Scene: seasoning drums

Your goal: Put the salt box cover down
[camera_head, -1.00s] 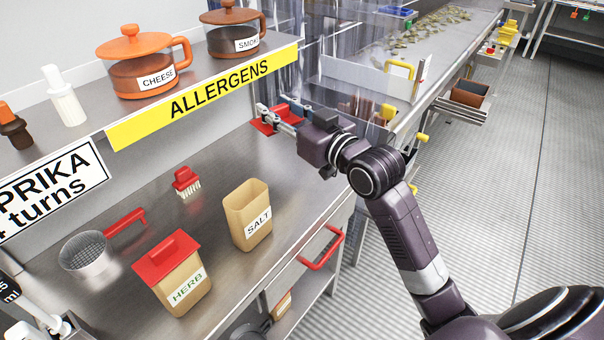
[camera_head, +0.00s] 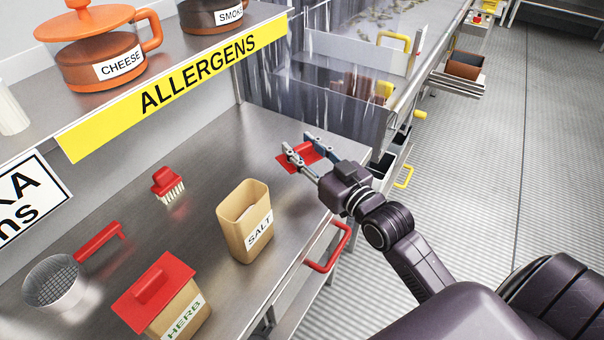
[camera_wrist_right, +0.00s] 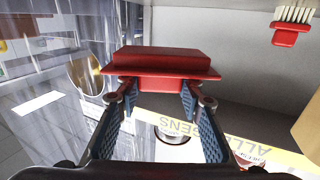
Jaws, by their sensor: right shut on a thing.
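The red salt box cover (camera_head: 299,157) is between the fingers of my right gripper (camera_head: 305,151), near the right end of the steel counter. My right gripper is shut on it; the cover with its raised grip also shows in the right wrist view (camera_wrist_right: 160,66). I cannot tell whether the cover touches the counter. The open tan salt box (camera_head: 245,228) stands upright on the counter, left of and nearer than the cover, with its top uncovered. My left gripper is not in view.
A herb box (camera_head: 181,315) with a red lid, a red brush (camera_head: 168,186) and a mesh sieve (camera_head: 55,284) with a red handle are on the counter. The allergens shelf (camera_head: 180,82) overhangs the back. Bare counter (camera_head: 225,150) lies behind the salt box.

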